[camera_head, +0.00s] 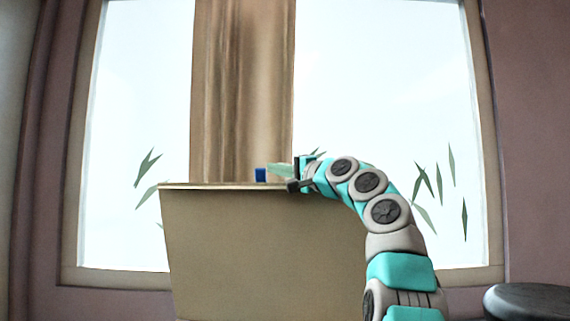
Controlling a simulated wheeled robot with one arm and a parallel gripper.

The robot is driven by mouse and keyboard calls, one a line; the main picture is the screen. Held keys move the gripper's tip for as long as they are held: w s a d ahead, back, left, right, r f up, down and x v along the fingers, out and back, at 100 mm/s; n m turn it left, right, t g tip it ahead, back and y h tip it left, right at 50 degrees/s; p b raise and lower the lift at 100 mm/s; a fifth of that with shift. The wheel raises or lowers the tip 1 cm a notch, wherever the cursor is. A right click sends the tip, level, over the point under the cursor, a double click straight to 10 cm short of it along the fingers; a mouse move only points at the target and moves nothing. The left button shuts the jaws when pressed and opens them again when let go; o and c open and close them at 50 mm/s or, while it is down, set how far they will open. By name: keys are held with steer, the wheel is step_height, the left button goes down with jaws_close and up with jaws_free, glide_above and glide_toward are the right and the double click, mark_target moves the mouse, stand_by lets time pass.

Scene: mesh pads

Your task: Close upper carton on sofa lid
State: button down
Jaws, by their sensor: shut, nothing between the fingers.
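A large tan carton (262,255) fills the lower middle of the view, seen from the front and slightly below its top. A thin, pale, nearly level edge (205,186) runs along its top. I cannot tell whether this is a lid or the rim, and the inside is hidden. My gripper (293,180) is shut and empty at the top edge, right of its middle. I cannot tell whether it touches the carton. My arm rises from the lower right and covers the carton's right side. No sofa can be made out.
A small blue thing (260,175) and a pale green one (279,170) show just above the top edge, beside my gripper. A brown streaked upright panel (243,90) stands behind, between bright window panes. A dark round seat (530,300) is at the lower right.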

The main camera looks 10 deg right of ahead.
steer(key=shift+w+a+r, duration=0.1)
steer(key=shift+w+a, duration=0.2)
steer(key=shift+w, duration=0.05)
steer(key=shift+s, duration=0.1)
